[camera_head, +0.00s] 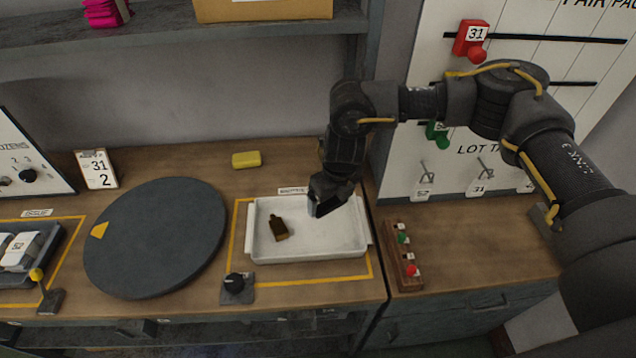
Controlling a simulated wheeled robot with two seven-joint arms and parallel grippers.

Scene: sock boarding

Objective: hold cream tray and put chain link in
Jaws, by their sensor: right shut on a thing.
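The cream tray (345,242) lies on the wooden bench inside a yellow taped outline. My right gripper (322,209) reaches down at the tray's far side and is shut, apparently on its back wall; the exact contact is hidden by the dark fingers. A small dark brown bottle-shaped thing (279,230) lies in the left half of the tray. I cannot make out a chain link anywhere in this view. My left gripper is not in view.
A large dark round disc (157,240) lies left of the tray. A strip with colored buttons (403,257) stands to the right. A shelf (170,32) hangs above.

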